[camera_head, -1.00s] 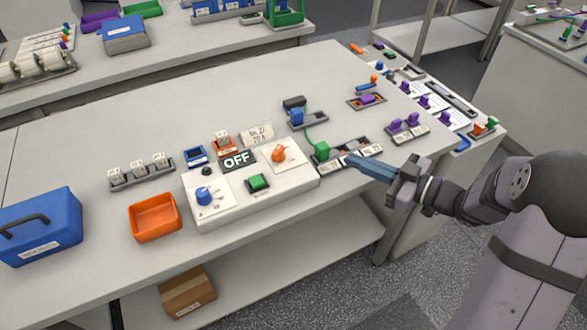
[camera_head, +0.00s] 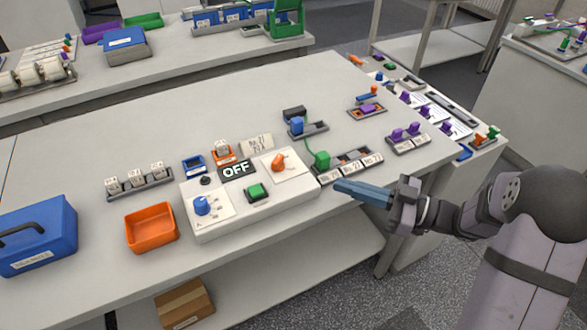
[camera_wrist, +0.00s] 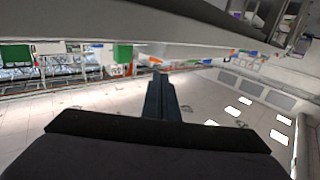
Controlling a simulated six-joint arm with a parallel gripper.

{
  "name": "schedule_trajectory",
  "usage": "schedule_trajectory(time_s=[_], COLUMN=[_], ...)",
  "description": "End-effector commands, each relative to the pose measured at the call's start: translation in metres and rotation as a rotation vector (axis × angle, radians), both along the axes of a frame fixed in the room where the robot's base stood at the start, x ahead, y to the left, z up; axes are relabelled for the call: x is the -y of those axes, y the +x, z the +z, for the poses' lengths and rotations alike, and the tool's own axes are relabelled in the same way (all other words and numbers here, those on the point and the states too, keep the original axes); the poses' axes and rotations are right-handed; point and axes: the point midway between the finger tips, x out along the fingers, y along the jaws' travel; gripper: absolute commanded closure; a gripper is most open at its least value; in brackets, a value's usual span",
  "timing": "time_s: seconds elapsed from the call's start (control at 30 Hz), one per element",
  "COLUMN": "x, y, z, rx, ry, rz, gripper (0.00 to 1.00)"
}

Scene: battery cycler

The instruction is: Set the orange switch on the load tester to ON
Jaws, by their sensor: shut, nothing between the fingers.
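The load tester (camera_head: 222,222) is a white box on the bench with a display (camera_head: 236,170) reading OFF. Its orange switch (camera_head: 279,162) is a knob on a white plate at the box's right end. A blue knob (camera_head: 202,205) and a green button (camera_head: 257,192) sit on the same box. My gripper (camera_head: 338,187) is shut and empty, to the right of the box and apart from the orange switch. In the wrist view its closed fingers (camera_wrist: 160,92) point away from the camera; the orange switch cannot be made out there.
A rack of labelled cells (camera_head: 352,168) with a green clip (camera_head: 321,159) stands just beyond my gripper. An orange tray (camera_head: 152,229) and a blue case (camera_head: 38,237) are at the left. The bench in front of the tester is clear.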

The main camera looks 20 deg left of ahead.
Motion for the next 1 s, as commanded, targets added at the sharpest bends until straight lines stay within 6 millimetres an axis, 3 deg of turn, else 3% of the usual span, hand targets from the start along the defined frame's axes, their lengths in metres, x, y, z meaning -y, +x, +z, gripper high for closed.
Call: schedule_trajectory(time_s=[0.6, 0.8, 1.0], x=[-0.1, -0.121, -0.129], y=[0.009, 0.011, 0.012], z=[0.001, 0.0, 0.0], rx=[-0.001, -0.001, -0.001], ry=[-0.001, -0.002, -0.001], rz=[0.003, 0.001, 0.0], gripper=[1.0, 1.0, 1.0])
